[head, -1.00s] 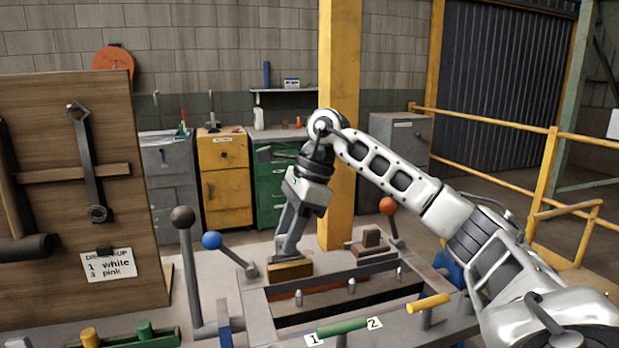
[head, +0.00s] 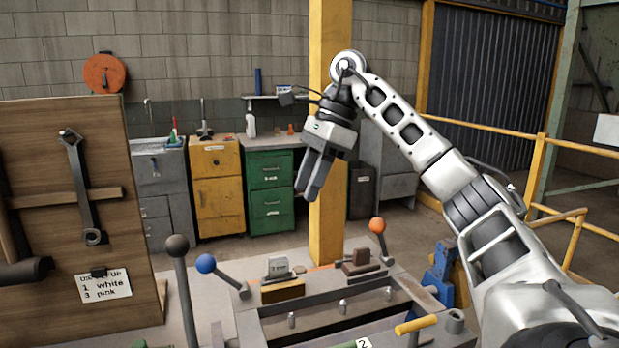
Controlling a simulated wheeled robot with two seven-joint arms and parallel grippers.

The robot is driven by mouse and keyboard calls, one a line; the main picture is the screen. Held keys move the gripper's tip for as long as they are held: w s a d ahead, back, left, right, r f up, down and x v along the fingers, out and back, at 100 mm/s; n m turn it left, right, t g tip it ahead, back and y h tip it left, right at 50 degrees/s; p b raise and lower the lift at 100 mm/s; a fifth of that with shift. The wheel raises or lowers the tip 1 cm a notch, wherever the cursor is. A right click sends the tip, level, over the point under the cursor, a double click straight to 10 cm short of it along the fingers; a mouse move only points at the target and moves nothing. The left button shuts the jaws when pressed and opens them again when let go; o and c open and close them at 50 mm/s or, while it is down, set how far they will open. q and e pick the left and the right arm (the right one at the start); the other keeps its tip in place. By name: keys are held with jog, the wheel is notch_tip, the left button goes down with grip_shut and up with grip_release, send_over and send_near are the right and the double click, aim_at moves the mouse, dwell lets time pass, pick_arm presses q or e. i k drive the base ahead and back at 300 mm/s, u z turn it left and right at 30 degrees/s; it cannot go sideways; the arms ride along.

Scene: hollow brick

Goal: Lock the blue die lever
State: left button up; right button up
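The blue die lever has a blue ball knob (head: 206,263) on a short grey rod that slants down right to a pivot (head: 245,292) on the press table. It stands tilted up to the left, with nothing touching it. My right gripper (head: 308,193) hangs in the air above and right of the lever, fingers pointing down. A grey die block (head: 278,267) sits on a brass-coloured base (head: 283,291) right of the lever. My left gripper is out of view.
A tall lever with a dark knob (head: 176,246) stands left of the blue one. An orange-knobbed lever (head: 377,226) and a brown block (head: 361,258) stand to the right. A tool board (head: 70,260) fills the left. A yellow post (head: 327,225) rises behind.

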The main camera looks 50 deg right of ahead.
aim_at(206, 264)
jog(key=k, duration=1)
